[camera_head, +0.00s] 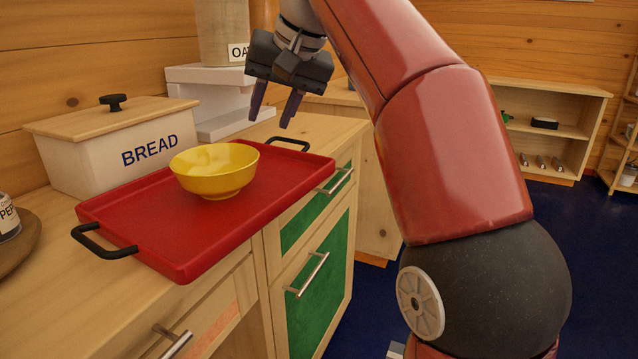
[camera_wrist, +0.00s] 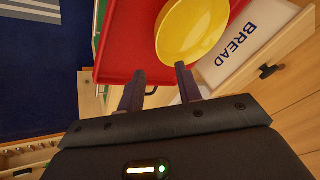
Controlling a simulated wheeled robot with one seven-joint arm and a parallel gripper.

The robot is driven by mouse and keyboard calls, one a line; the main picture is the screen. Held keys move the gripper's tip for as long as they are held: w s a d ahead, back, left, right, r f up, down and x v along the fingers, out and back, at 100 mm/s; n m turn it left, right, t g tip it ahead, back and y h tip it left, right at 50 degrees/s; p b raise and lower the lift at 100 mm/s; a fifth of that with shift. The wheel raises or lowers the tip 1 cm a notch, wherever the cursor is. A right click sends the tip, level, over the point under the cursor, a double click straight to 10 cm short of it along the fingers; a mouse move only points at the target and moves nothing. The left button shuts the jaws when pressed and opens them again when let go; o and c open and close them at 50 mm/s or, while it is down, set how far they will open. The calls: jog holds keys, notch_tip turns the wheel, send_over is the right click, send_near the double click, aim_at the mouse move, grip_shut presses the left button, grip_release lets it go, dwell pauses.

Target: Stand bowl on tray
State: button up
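A yellow bowl (camera_head: 214,170) stands upright on the red tray (camera_head: 182,244) on the wooden counter. In the wrist view the bowl (camera_wrist: 190,30) and the tray (camera_wrist: 125,40) show beyond the fingertips. My gripper (camera_head: 273,109) is above the far right end of the tray, to the right of the bowl and apart from it. Its two fingers (camera_wrist: 158,82) are spread with nothing between them. The bowl looks empty from here.
A bread box (camera_head: 120,145) stands behind the tray, with a white stand (camera_head: 215,95) and a canister (camera_head: 222,35) farther back. A pepper jar (camera_head: 8,217) on a round board is at the left edge. Black handles (camera_head: 104,246) stick out from the tray ends.

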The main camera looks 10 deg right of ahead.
jog(key=s+d+f+h, duration=0.1)
jog(key=s+d+f, duration=0.2)
jog(key=s+f, duration=0.4)
jog(key=s+d+f+h, duration=0.1)
jog(key=s+d+f, duration=0.2)
jog(key=s+f, duration=0.5)
jog(key=s+d+f+h, duration=0.1)
jog(key=s+d+f, duration=0.2)
jog(key=s+f, duration=0.4)
notch_tip(320, 180, down, 9)
jog(key=shift+s+d+r+t+h, duration=0.2)
jog(key=shift+s+t+h, duration=0.1)
jog(key=shift+s+t, duration=0.1)
